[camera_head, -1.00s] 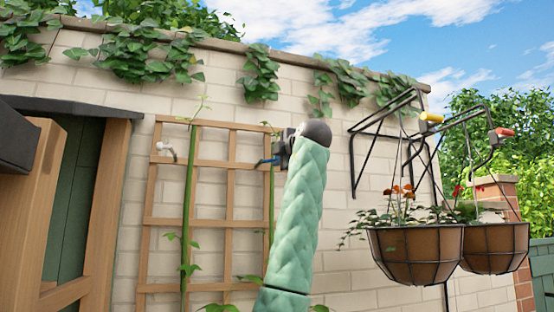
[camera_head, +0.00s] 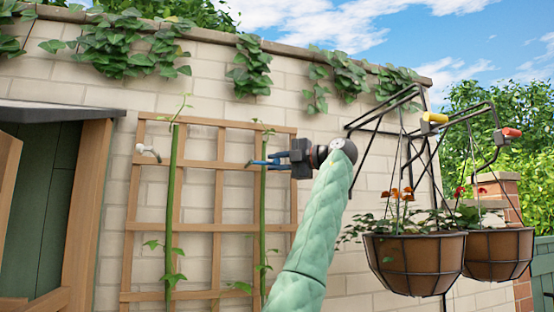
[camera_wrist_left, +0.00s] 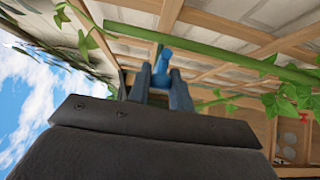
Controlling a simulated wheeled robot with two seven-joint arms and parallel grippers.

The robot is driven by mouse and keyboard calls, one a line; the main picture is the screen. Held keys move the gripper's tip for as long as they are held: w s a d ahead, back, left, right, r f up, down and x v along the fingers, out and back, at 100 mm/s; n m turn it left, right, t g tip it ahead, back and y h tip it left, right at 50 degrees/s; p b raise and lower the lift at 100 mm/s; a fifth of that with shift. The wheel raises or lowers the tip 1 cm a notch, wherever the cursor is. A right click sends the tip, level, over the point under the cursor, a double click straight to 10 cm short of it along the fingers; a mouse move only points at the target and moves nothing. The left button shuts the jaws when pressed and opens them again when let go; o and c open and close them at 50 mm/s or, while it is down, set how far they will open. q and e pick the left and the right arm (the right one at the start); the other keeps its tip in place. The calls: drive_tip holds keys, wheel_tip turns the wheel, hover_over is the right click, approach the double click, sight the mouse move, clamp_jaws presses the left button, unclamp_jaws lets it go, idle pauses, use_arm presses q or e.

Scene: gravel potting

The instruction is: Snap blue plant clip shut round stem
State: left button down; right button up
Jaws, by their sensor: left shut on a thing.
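The blue plant clip (camera_head: 258,163) is held in my left gripper (camera_head: 280,160) at the right-hand stem (camera_head: 263,205), near the top of the wooden trellis. In the head view the clip overlaps the stem and its tip shows just to the left of it. In the left wrist view the clip (camera_wrist_left: 163,62) sits between the dark fingers (camera_wrist_left: 163,85), with the green stem (camera_wrist_left: 220,58) running across beyond its tip. I cannot tell whether the clip is closed round the stem. My right gripper is not in view.
The wooden trellis (camera_head: 217,185) stands against a pale brick wall (camera_head: 330,125). A left stem (camera_head: 173,200) has a pale clip (camera_head: 148,151) beside it. Two hanging baskets (camera_head: 415,262) on black brackets are at the right. A door frame (camera_head: 88,210) is at the left.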

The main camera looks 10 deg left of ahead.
use_arm(q)
drive_tip(key=shift+w, duration=0.1)
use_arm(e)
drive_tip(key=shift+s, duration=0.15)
use_arm(q)
drive_tip(key=c, duration=1.3)
unclamp_jaws()
drive_tip(key=shift+w, duration=0.2)
drive_tip(key=shift+s+d, duration=0.1)
drive_tip(key=shift+s+d+f, duration=0.1)
drive_tip(key=shift+s+d, duration=0.05)
drive_tip(key=shift+d, duration=0.1)
drive_tip(key=b+v, duration=0.3)
drive_tip(key=v, duration=0.4)
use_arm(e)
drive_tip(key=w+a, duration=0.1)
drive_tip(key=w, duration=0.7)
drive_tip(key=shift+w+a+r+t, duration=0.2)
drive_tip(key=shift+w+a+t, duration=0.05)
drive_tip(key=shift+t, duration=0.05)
